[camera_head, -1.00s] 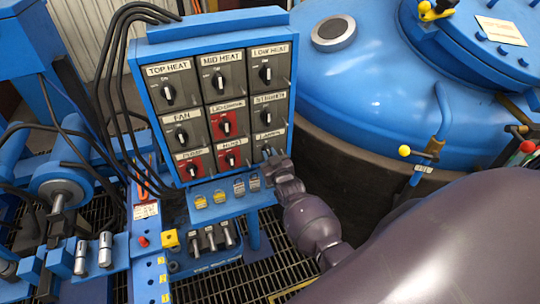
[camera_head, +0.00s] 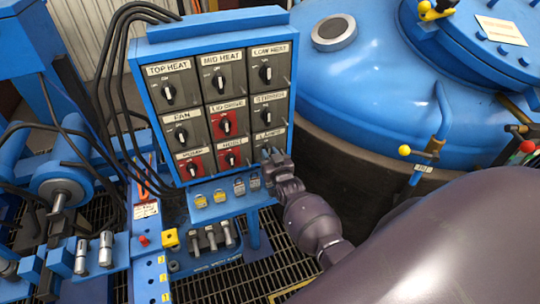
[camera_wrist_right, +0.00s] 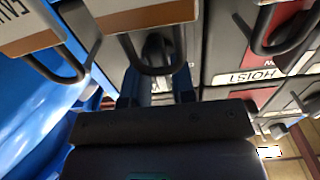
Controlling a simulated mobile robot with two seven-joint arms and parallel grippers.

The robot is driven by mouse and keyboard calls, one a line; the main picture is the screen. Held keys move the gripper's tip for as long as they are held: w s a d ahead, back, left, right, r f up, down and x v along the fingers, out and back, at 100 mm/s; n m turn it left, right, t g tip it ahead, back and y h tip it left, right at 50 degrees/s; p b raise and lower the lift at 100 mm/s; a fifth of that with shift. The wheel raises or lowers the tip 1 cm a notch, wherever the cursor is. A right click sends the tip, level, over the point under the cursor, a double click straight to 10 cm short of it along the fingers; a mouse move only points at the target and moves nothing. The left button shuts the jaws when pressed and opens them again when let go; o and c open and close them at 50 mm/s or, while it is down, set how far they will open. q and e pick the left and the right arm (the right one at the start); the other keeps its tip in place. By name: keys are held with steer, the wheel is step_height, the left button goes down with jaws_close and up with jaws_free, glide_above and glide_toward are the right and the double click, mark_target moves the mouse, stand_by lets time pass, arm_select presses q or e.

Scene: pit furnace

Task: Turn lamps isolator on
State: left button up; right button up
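The lamps isolator (camera_head: 268,134) is the grey unit at the bottom right of the switch panel in the head view. My right gripper (camera_head: 269,153) is at its front and hides most of its knob. In the right wrist view the two fingers (camera_wrist_right: 156,88) stand apart, with a dark knob-like shape between and beyond them. A padlock shackle in front partly covers that shape. I cannot tell whether the fingers press on the knob, nor which way the knob points. My left gripper is not in view.
The red hoist isolator (camera_head: 232,159) is just left of the lamps unit; its label (camera_wrist_right: 255,76) shows upside down in the wrist view. Several padlocks (camera_head: 220,196) hang on a blue ledge below. A large blue vessel (camera_head: 370,85) stands to the right.

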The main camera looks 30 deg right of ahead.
steer(key=shift+s+f, duration=0.1)
steer(key=v, duration=1)
steer(key=shift+s, duration=0.3)
stand_by(0.4)
steer(key=s+a+f+n+g+y, duration=0.1)
steer(key=s+a, duration=0.3)
steer(key=s, duration=0.5)
steer(key=s+a+f+n+g+y, duration=0.1)
steer(key=s+a+n+g+y, duration=0.2)
steer(key=s, duration=0.6)
steer(key=shift+s+a+f+g, duration=0.2)
steer(key=shift+s+a+g, duration=0.2)
steer(key=shift+a+g, duration=0.35)
